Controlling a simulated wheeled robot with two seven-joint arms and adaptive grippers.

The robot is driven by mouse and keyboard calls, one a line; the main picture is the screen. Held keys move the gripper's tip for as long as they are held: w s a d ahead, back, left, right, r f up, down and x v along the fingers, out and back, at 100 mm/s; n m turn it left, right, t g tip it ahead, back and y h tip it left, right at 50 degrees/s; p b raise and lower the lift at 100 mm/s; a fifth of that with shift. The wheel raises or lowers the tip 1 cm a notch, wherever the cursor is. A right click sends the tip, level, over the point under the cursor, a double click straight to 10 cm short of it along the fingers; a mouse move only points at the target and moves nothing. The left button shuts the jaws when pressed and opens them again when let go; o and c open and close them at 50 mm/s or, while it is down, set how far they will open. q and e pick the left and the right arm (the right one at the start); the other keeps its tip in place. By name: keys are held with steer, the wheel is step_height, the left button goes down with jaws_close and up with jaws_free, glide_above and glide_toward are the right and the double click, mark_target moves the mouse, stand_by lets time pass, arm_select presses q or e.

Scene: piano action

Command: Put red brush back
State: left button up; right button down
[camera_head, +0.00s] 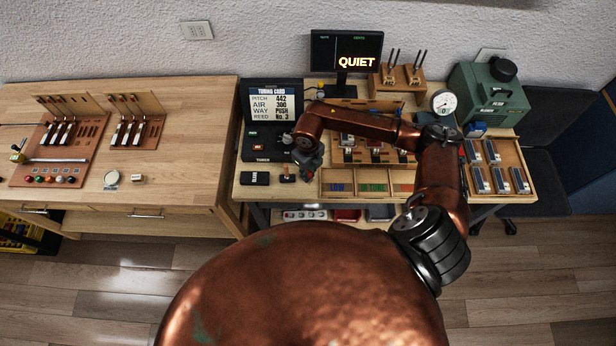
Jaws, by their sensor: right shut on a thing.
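My right arm, copper coloured, reaches across the right bench, and its dark gripper (309,165) hangs over the bench's front part, left of a divided wooden tray (323,183). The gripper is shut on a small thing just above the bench. That thing is mostly hidden by the fingers, and I cannot clearly make out whether it is the red brush. The tray has blue, green and red sections at its front. My left gripper is not in view.
A tuning card (273,104), a black box (255,178) and a small dark block (287,178) are near the gripper. A monitor (346,52) reads QUIET. A green case (489,95) and a reed tray (514,158) stand at right. The left bench (190,150) has clear room.

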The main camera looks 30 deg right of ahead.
step_height(320, 180, down, 3)
steer(key=shift+f+p, duration=0.1)
steer(key=shift+p, duration=0.45)
steer(key=shift+f, duration=0.2)
steer(key=c, duration=1.9)
jaws_free()
steer(key=shift+r, duration=0.15)
steer(key=shift+w+r, duration=0.1)
steer(key=shift+r, duration=0.2)
step_height(320, 180, up, 12)
steer(key=shift+f+b, duration=0.2)
steer(key=shift+b, duration=0.85)
